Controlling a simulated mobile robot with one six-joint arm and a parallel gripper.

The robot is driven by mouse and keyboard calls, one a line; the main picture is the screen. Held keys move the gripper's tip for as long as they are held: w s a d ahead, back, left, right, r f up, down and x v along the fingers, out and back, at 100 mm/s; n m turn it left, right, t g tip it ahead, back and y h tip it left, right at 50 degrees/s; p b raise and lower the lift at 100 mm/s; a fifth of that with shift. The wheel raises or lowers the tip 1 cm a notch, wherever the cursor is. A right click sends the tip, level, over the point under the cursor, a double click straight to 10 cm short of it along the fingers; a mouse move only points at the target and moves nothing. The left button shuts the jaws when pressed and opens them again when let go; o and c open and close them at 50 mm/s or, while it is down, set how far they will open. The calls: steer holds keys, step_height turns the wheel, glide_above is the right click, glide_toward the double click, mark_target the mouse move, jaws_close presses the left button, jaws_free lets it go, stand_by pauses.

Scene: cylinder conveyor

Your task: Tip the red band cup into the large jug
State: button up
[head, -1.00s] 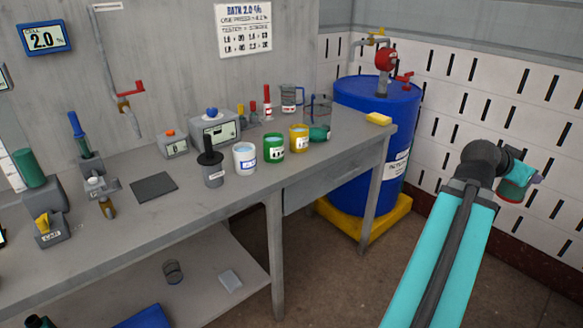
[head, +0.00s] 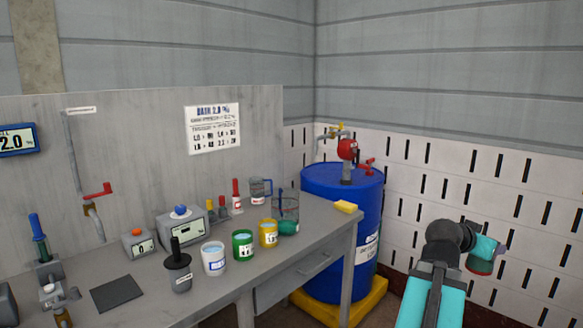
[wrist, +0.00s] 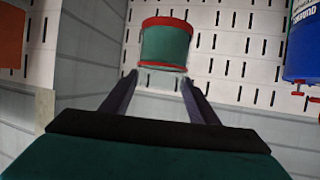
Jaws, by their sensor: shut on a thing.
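The red band cup (wrist: 165,45) is green with red bands at both ends. It sits between the fingertips of my gripper (wrist: 159,80) in the wrist view. In the head view the cup (head: 479,266) hangs at the tip of my gripper (head: 491,250), right of the blue drum and away from the bench. Its tilt and contents are hard to tell. A large clear jug (head: 286,204) stands near the bench's right end, with a teal shape (head: 288,228) at its base.
White (head: 213,258), green (head: 243,244) and yellow (head: 268,234) cups line the bench (head: 218,300) left of the large jug. A yellow sponge (head: 346,207) lies at the right corner. The blue drum (head: 335,240) with taps stands between bench and arm.

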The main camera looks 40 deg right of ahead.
step_height(320, 180, up, 5)
steer(key=p, duration=0.3)
steer(key=shift+f+p, duration=0.1)
steer(key=shift+p, duration=0.25)
steer(key=shift+s, duration=0.1)
